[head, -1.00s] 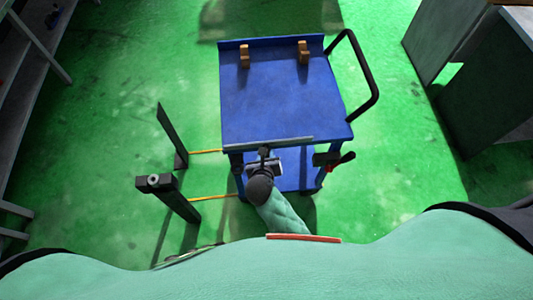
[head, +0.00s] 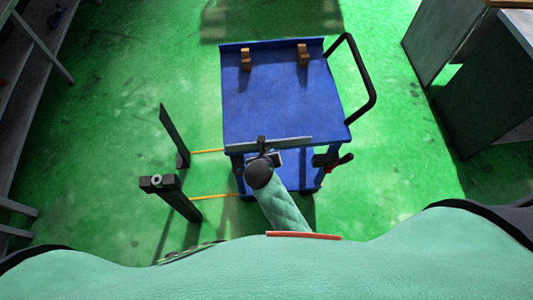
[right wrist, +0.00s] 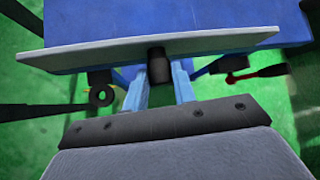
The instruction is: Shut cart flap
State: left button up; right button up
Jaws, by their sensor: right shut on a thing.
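The blue cart (head: 280,95) stands in front of me in the head view. Its flap (head: 285,143) is a narrow grey panel along the near edge of the cart's top, seen almost edge-on. In the right wrist view the grey flap (right wrist: 215,44) spans the picture, with a black knob (right wrist: 159,66) at its middle. My right gripper (right wrist: 160,78) is shut on this knob, a finger on each side. In the head view my right gripper (head: 264,154) is mostly hidden by my own wrist. My left gripper is not in view.
Two wooden blocks (head: 303,55) sit on the cart's top. A black push handle (head: 368,85) is on its right. A red-and-black lever (head: 337,164) juts out near the front right corner. Dark posts (head: 175,195) with yellow strips stand left. Green floor surrounds the cart.

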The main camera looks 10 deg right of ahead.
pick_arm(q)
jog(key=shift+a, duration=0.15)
pick_arm(e)
jog(key=o, duration=1)
jog(key=shift+r+b, duration=0.4)
jog(key=shift+b, duration=0.1)
notch_tip(320, 180, up, 2)
jog(key=shift+w+b, duration=0.1)
jog(key=shift+b, duration=0.75)
pick_arm(q)
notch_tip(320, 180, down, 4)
jog(key=b, duration=0.2)
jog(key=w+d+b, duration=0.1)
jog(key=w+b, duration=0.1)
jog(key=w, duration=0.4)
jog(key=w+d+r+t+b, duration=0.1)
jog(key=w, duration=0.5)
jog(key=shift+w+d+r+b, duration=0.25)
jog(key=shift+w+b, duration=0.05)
jog(key=shift+b, duration=0.05)
pick_arm(e)
jog(key=s+d+r, duration=0.2)
jog(key=d, duration=0.1)
jog(key=s+d+r, duration=0.2)
jog(key=d+r, duration=0.1)
jog(key=s+d+r, duration=0.3)
jog(key=shift+s+d+r, duration=0.1)
jog(key=shift+d+r, duration=0.05)
